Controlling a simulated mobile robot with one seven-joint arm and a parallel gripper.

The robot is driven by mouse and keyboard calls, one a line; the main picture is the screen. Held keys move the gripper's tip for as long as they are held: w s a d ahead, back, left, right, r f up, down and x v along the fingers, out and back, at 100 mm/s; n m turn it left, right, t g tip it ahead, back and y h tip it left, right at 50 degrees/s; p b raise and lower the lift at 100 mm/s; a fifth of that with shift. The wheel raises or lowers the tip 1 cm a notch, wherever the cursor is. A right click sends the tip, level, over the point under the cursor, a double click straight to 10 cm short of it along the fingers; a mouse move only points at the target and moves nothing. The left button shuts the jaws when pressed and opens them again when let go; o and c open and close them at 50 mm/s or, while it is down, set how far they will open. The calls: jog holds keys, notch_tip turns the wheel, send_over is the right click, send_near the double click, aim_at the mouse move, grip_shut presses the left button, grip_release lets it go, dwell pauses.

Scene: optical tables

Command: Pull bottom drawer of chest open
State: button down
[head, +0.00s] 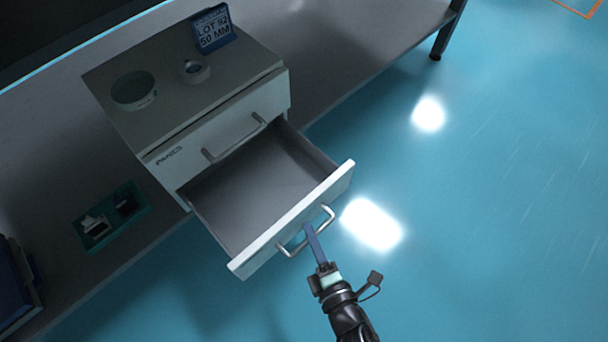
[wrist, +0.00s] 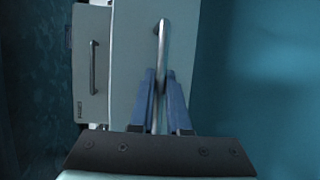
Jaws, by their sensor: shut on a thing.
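The chest (head: 190,150) is a small white and grey unit with two drawers, standing on a grey table. Its bottom drawer (head: 290,224) is pulled far out and its grey inside looks empty. The top drawer (head: 220,125) is closed. My gripper (head: 311,234) is at the bottom drawer's bar handle (head: 291,248), with its blue fingers shut on it. In the wrist view the blue fingers (wrist: 162,88) stand on either side of the handle (wrist: 163,45). The top drawer's handle (wrist: 93,68) shows to the left there.
On the chest top are a round dark green dish (head: 133,90), a small ring-shaped item (head: 194,70) and a blue-framed sign (head: 212,28). A green tray (head: 118,214) with small parts lies left of the chest. The blue floor in front is clear.

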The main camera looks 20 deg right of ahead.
jog(key=c, duration=0.9)
grip_release()
jog(key=s+p, duration=0.1)
jog(key=s, duration=0.3)
jog(key=s+r+p, duration=0.1)
jog(key=s, duration=0.3)
jog(key=s+a+r+p, duration=0.1)
jog(key=s+p, duration=0.1)
jog(key=s, duration=0.2)
jog(key=shift+s+r, duration=0.15)
jog(key=shift+s, duration=0.25)
